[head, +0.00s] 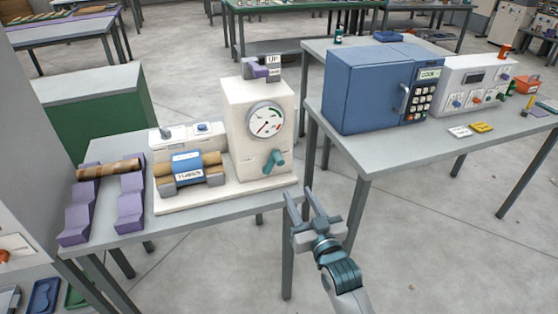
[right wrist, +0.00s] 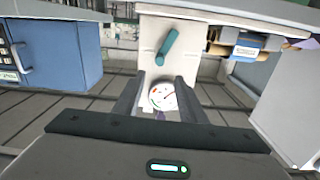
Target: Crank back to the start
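The spiral winder (head: 258,130) is a cream machine on the left table, with a round dial (head: 265,119) on its front and a block marked UP on top. Its teal crank handle (head: 273,161) sits below the dial, and it also shows in the right wrist view (right wrist: 167,46). A tube with a blue band (head: 190,165) lies on the winder's base, left of the dial. My right gripper (head: 306,205) is open and empty, in front of and below the crank, apart from it. In the right wrist view its fingers (right wrist: 158,95) are spread. My left gripper is not in view.
Purple stands (head: 129,208) hold a brown striped tube (head: 108,169) at the left table's left end. A blue oven-like box (head: 370,88) and a white control panel (head: 472,84) stand on the right table. Open floor lies between the tables.

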